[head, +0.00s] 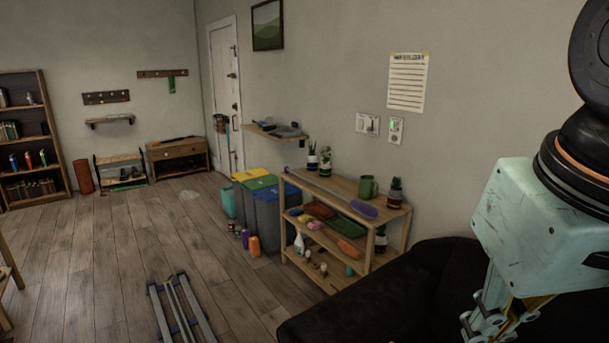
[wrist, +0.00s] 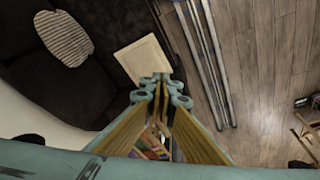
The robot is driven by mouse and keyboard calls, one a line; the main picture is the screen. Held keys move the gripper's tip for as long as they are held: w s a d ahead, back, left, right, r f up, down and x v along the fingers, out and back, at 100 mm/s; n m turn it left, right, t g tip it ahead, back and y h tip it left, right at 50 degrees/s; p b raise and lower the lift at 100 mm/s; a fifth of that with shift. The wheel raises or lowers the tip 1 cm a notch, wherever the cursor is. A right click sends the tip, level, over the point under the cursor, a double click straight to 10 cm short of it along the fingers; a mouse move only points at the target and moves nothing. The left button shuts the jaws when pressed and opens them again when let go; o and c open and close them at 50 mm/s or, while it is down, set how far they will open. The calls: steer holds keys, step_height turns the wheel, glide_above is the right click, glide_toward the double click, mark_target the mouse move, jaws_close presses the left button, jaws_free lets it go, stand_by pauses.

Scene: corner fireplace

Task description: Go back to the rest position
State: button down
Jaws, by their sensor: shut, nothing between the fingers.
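My gripper (wrist: 161,82) is shut and empty, its fingertips together in the middle of the wrist view. In the head view it is at the lower right, above the dark sofa (head: 440,275), with its lower end cut off by the frame edge. In the wrist view the sofa (wrist: 50,80) lies below and to the left of the fingers. A flat cream square thing (wrist: 138,57) shows just beyond the fingertips. Some small coloured things (wrist: 152,146) show between the finger links, too small to name.
Floor rails (head: 180,310) run at the bottom of the head view and beside the sofa in the wrist view (wrist: 203,50). A wooden shelf unit (head: 340,190) with pots and cloths stands against the wall behind the sofa, beside several bins (head: 262,205). The wooden floor (head: 110,250) at left is mostly clear.

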steer(key=shift+t, duration=0.3)
steer(key=shift+s+a+f, duration=0.15)
steer(key=shift+s+f, duration=0.05)
steer(key=shift+s, duration=0.8)
steer(key=shift+s+a+f, duration=0.15)
steer(key=shift+s, duration=0.85)
